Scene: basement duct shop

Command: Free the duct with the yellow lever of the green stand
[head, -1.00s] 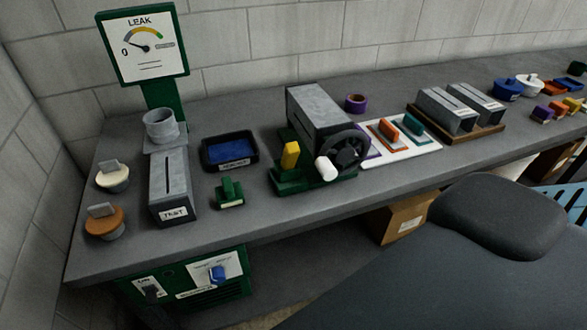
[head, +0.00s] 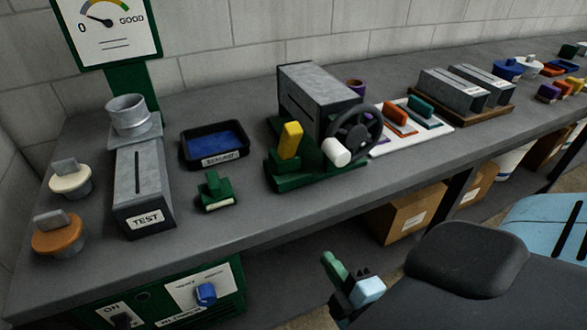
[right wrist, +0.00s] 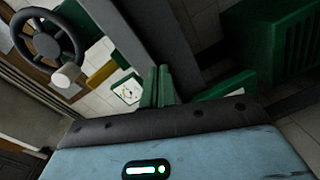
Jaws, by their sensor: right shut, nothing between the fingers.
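The grey metal duct (head: 318,98) sits in the green stand (head: 290,181) on the workbench. The yellow lever (head: 290,140) stands nearly upright at the stand's front left. A dark handwheel (head: 357,132) with a white knob (head: 336,152) is at the stand's right front. The handwheel (right wrist: 48,38), knob (right wrist: 66,76) and part of the yellow lever (right wrist: 103,73) show at the upper left of the right wrist view. My right gripper (head: 329,262) is shut and empty, in front of the bench edge and apart from the stand. It also shows in the right wrist view (right wrist: 157,82). My left gripper is not visible.
Left of the stand are a small green block (head: 214,190), a blue-lined tray (head: 216,149) and the TEST duct (head: 143,187) below the leak gauge. A white board (head: 411,127) with coloured tools lies to the right. Boxes (head: 408,212) stand below the bench.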

